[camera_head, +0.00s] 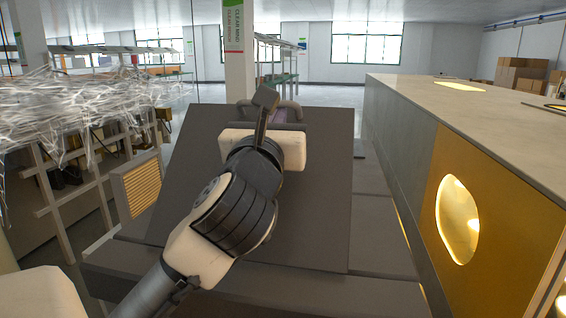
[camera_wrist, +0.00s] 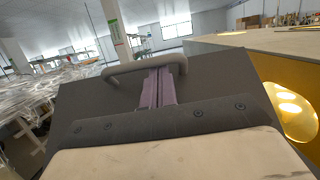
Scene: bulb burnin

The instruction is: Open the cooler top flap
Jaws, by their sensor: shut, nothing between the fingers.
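The cooler's top flap (camera_head: 325,200) is a flat dark grey panel that slopes upward away from me. It also fills the middle of the wrist view (camera_wrist: 225,82). A grey bar handle (camera_wrist: 125,69) with bent ends stands near the flap's far edge. My gripper (camera_head: 280,116) is over the upper part of the flap, at the handle. In the wrist view its purplish fingers (camera_wrist: 160,84) are together with nothing between them, and their tips overlap the bar. I cannot tell whether they touch it. My arm hides the flap's middle.
A long counter (camera_head: 480,110) with a yellow panel and a lit oval opening (camera_head: 458,220) runs along the right. A rack piled with shiny tangled strips (camera_head: 70,105) stands at the left. A white pillar (camera_head: 239,60) rises behind the flap. Dark grey ledges (camera_head: 380,255) lie below the flap.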

